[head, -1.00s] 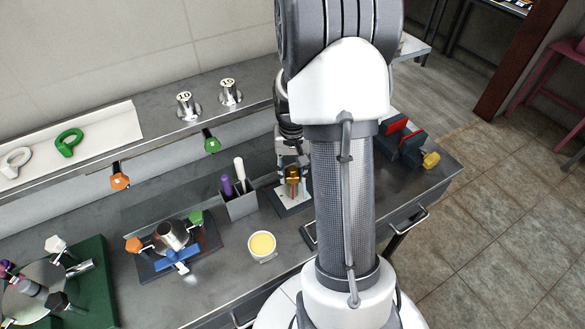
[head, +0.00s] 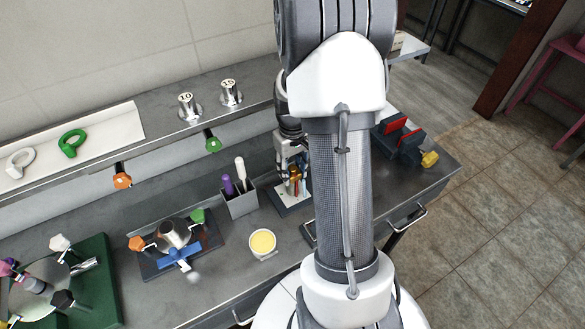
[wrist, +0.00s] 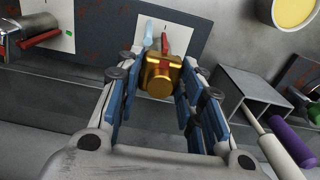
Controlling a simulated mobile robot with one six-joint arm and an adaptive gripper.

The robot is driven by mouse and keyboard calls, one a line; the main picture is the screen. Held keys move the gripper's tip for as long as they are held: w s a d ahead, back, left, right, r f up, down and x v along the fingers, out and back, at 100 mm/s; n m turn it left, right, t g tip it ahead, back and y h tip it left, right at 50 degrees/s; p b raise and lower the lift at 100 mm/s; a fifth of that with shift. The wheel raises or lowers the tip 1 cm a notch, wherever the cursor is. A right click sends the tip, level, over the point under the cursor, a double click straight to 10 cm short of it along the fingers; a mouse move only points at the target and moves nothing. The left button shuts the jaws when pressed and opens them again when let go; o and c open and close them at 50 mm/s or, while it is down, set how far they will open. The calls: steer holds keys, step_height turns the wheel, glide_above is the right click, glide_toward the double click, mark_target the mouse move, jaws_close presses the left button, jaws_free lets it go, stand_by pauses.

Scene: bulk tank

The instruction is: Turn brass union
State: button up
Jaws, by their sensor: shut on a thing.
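The brass union (wrist: 160,74) is a gold-coloured fitting with a squarish body and a round end facing the wrist camera. It stands at a dark plate with a white panel (wrist: 148,27) and small red and light-blue parts behind it. My gripper (wrist: 158,85) has its blue-padded fingers on either side of the union and is shut on it. In the head view the union (head: 294,174) is a small gold spot, partly hidden by my gripper (head: 292,168) and arm. Finger contact is hard to make out in detail.
A grey holder (head: 241,203) with purple and white handles stands close to the left of my gripper. A yellow-filled cup (head: 262,243) is in front. A red-jawed vise (head: 402,142) sits to the right.

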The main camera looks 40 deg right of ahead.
mark_target(292, 168)
steer(key=o, duration=1.1)
steer(key=shift+c, duration=0.2)
steer(key=shift+r, duration=0.1)
step_height(292, 168, up, 12)
stand_by(0.4)
